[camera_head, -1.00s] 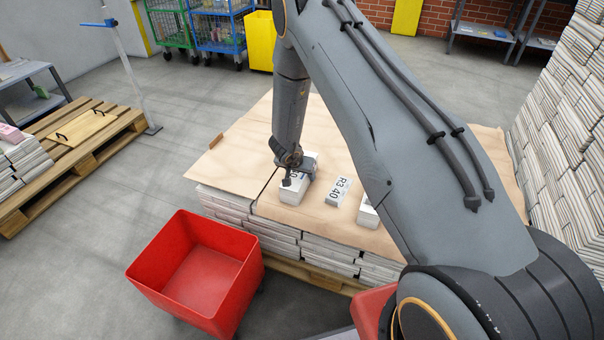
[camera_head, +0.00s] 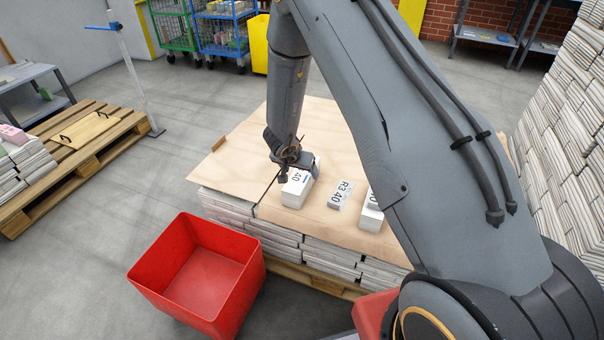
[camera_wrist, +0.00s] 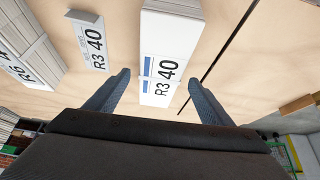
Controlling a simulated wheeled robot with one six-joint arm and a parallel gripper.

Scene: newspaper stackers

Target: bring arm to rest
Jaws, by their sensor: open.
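My gripper (camera_head: 287,166) is open and hangs just above the wooden board on the paper stack. In the wrist view, my gripper's two fingers (camera_wrist: 158,80) stand apart, one on each side of the near end of a white stack labelled R3 40 (camera_wrist: 168,45). This stack (camera_head: 296,190) also shows in the head view, lying at the gripper. I cannot tell how far above it the fingertips are. My arm reaches over from the right and hides part of the board.
A flat R3 40 sign (camera_head: 341,194) and another white stack (camera_head: 370,214) lie to the right on the board (camera_head: 237,154). A red bin (camera_head: 200,275) stands in front at left. A wooden pallet (camera_head: 90,150) is farther left. Tall paper stacks (camera_head: 565,110) rise at right.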

